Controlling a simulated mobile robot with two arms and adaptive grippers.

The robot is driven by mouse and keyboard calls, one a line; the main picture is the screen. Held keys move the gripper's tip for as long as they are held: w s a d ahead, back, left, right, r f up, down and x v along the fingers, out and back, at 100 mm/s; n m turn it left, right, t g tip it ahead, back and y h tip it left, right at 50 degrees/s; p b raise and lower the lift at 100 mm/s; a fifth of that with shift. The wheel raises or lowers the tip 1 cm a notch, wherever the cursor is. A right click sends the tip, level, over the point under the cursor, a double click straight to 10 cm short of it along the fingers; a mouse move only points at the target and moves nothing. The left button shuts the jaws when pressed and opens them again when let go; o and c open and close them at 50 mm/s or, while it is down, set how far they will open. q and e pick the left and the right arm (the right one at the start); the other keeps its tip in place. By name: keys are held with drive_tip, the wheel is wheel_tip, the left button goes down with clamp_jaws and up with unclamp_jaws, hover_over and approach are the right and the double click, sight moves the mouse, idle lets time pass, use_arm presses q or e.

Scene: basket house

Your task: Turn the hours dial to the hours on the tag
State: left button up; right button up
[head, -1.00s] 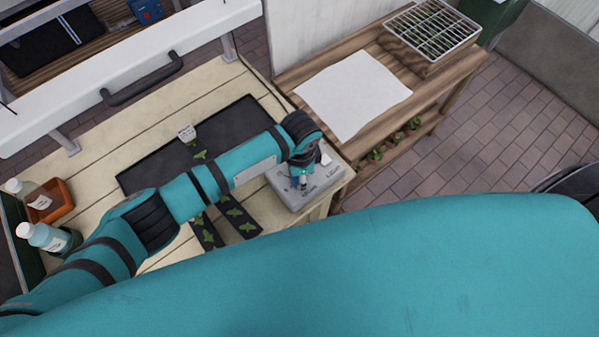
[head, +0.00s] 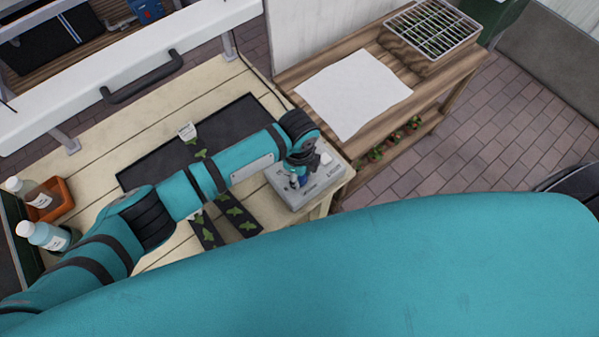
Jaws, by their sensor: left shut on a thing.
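A grey control box (head: 312,190) sits at the right end of the pale wooden table, with small markings on its top that are too small to read. My left gripper (head: 299,180) points down onto the box and is shut on a small part there, which I take to be the hours dial; the wrist and fingers hide most of it. A small white tag (head: 187,132) with print too small to read stands at the back of the black mat. My right gripper is not in view.
A black mat (head: 160,168) and dark strips with green leaves (head: 236,217) lie on the table (head: 95,127). Two bottles (head: 44,236) and an orange tray (head: 55,205) stand at the left. A wooden bench with a white sheet (head: 352,92) and a wire-topped tray (head: 433,32) is beyond.

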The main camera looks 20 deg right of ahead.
use_arm(q)
drive_tip(key=shift+w+r, duration=0.1)
drive_tip(key=shift+w, duration=0.05)
idle(0.3)
drive_tip(key=o, duration=0.9)
drive_tip(key=shift+c, duration=0.2)
drive_tip(key=shift+o, duration=1.4)
wheel_tip(320, 180, up, 12)
drive_tip(key=shift+s, duration=0.2)
drive_tip(key=shift+a, duration=0.1)
